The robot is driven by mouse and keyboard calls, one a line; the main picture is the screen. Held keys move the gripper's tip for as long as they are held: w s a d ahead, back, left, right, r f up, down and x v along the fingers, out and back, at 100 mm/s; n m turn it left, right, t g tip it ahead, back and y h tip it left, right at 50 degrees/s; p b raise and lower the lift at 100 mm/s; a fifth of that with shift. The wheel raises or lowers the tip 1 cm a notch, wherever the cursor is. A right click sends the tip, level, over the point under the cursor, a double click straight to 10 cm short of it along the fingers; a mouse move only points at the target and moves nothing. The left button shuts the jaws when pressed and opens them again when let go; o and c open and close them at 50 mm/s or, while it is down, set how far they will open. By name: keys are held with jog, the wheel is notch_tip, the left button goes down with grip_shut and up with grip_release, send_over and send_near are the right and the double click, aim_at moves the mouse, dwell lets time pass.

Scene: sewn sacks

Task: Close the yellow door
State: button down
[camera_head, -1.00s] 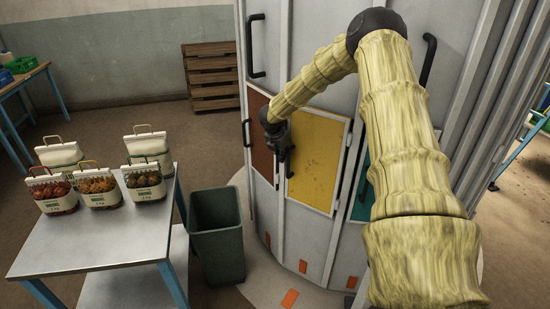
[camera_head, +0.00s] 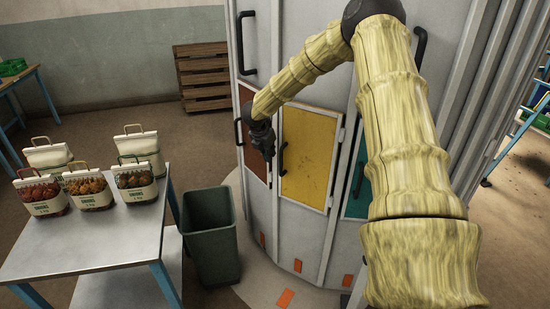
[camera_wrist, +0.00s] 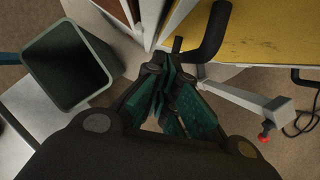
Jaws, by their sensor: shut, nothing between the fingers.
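The yellow door (camera_head: 309,150) is a framed panel low on the grey round cabinet, with a black handle (camera_head: 282,158) at its left edge. In the wrist view its yellow face (camera_wrist: 275,30) and black handle (camera_wrist: 212,35) are at the upper right. Floor shows below its lower edge; I cannot tell how far it stands open. My gripper (camera_head: 268,157) is shut and empty, left of the yellow door's handle and in front of the red-brown door (camera_head: 247,130). In the wrist view my gripper (camera_wrist: 165,75) is just below and left of that handle; contact cannot be told.
A teal door (camera_head: 357,185) is right of the yellow one, partly behind my arm. A dark green bin (camera_head: 210,240) stands left of the cabinet. A table (camera_head: 80,245) with several sewn sacks (camera_head: 90,190) is at left. A wooden pallet (camera_head: 203,80) leans at the back wall.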

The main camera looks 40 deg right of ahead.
jog(key=b+v, duration=0.2)
jog(key=v, duration=0.5)
jog(key=shift+s+a+r, duration=0.15)
jog(key=shift+a+r, duration=0.05)
jog(key=shift+r, duration=0.2)
jog(key=s+a+f+n+t+h, duration=0.1)
jog(key=s+a+f+n, duration=0.4)
jog(key=f+n, duration=0.4)
jog(key=s+a+f+n+t, duration=0.1)
jog(key=s+a+f+n, duration=0.2)
jog(key=a+f+n, duration=0.6)
jog(key=s+a+f+n+t+h, duration=0.1)
jog(key=s+a+f+n, duration=0.35)
jog(key=f+n, duration=0.45)
jog(key=s+a+f+n+g+y, duration=0.1)
jog(key=s+a+f+n+y, duration=0.1)
jog(key=s+a+n, duration=0.4)
jog(key=s+a+f+n+g+y, duration=0.1)
jog(key=s+a+f+n+y, duration=0.1)
jog(key=s+a+f+n, duration=0.3)
jog(key=s+a+f+n+g+y, duration=0.2)
jog(key=s+a+n, duration=0.5)
jog(key=s, duration=1.5)
jog(key=f+n, duration=0.1)
jog(key=n, duration=0.4)
jog(key=shift+a+f+n, duration=0.25)
jog(key=shift+a+n, duration=0.05)
jog(key=shift+a, duration=0.05)
